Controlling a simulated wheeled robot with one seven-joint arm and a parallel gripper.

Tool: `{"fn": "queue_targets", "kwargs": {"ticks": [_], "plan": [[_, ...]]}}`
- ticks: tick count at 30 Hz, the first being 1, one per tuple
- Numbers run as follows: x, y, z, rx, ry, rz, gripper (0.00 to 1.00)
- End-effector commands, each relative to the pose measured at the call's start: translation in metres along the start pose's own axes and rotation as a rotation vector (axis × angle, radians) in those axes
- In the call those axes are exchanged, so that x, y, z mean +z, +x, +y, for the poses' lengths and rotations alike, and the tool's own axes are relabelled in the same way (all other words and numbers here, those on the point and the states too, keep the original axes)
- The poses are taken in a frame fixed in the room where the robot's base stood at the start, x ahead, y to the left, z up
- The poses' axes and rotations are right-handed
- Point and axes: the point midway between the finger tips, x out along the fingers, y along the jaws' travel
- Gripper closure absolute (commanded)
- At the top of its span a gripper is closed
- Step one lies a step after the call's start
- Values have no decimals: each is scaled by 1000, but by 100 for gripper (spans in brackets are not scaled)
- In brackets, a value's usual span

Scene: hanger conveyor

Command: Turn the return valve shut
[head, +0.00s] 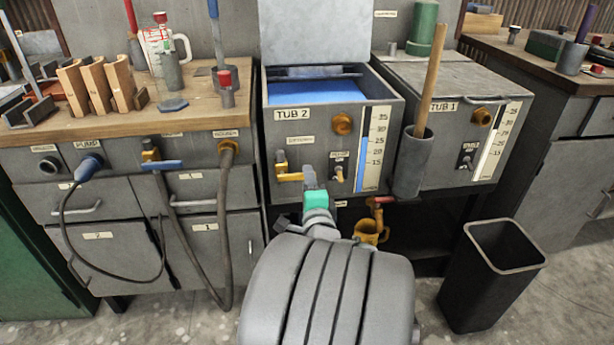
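The return valve cannot be named for certain, because the small valve labels are too small to read. On the front of Tub 2 (290,136), a brass valve with a yellow lever (290,177) sits at the left, its lever pointing sideways to the right. My gripper (310,177) is in front of Tub 2, beside the right end of the yellow lever. Its fingers are seen from behind, and contact cannot be told.
A grey holder (411,165) with a wooden stick is right of the gauge. A hose (225,230) hangs at left. A black bin (490,275) stands on the floor at right.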

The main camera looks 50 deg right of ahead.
Motion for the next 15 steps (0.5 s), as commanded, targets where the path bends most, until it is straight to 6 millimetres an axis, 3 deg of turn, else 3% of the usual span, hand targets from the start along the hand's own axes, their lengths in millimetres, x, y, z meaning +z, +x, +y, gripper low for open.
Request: {"fn": "queue_targets", "kwargs": {"ticks": [6, 15], "plan": [[-2, -42, 0, 0, 1, 7, 62], [0, -53, 0, 0, 0, 0, 62]]}}
